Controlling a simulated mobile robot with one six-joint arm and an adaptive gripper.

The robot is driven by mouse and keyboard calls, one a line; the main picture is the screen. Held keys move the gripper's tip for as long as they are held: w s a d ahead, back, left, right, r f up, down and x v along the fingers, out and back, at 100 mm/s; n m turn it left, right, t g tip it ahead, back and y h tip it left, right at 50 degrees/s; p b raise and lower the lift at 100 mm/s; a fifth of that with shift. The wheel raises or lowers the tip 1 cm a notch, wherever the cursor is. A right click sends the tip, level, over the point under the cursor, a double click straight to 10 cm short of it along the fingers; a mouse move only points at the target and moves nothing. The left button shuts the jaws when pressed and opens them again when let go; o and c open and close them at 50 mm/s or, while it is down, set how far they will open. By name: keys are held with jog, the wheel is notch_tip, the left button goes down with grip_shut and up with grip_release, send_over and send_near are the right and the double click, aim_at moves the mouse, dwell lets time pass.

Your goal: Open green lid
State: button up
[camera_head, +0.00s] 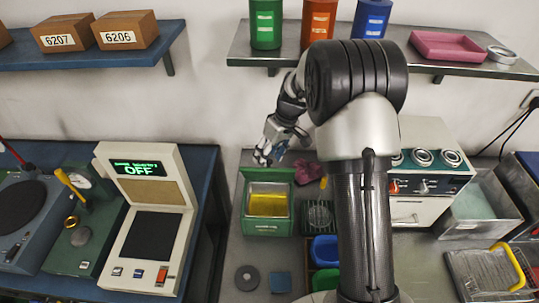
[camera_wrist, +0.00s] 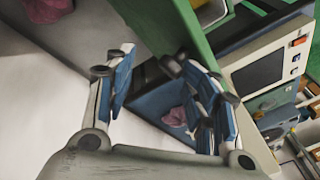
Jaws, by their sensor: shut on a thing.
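The green box (camera_head: 268,227) stands on the grey workbench, with yellow contents (camera_head: 267,205) showing through its open top. Its green lid (camera_head: 268,174) appears raised at the back edge of the box. In the wrist view a broad green panel (camera_wrist: 160,28), which looks like the lid, reaches down to my fingertips. My gripper (camera_head: 263,158) is just above and behind the box, at the lid's upper edge. In the wrist view my gripper (camera_wrist: 150,70) has its fingers on either side of a gap, closed on the lid; the exact contact is hard to see.
A crumpled pink thing (camera_head: 307,172) lies right of the lid. Blue (camera_head: 324,249) and green (camera_head: 326,279) bins stand right front. A panel reading OFF (camera_head: 145,220) is on the left table. A shelf (camera_head: 270,55) with canisters hangs above. My arm covers the bench centre.

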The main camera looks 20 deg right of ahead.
jog(key=shift+d+f, duration=0.1)
jog(key=shift+d, duration=0.05)
jog(key=shift+r, duration=0.2)
jog(key=s+d, duration=0.4)
jog(key=d, duration=0.7)
jog(key=shift+s+d+r, duration=0.15)
jog(key=shift+s+r, duration=0.2)
jog(key=shift+r, duration=0.1)
jog(key=shift+c, duration=0.2)
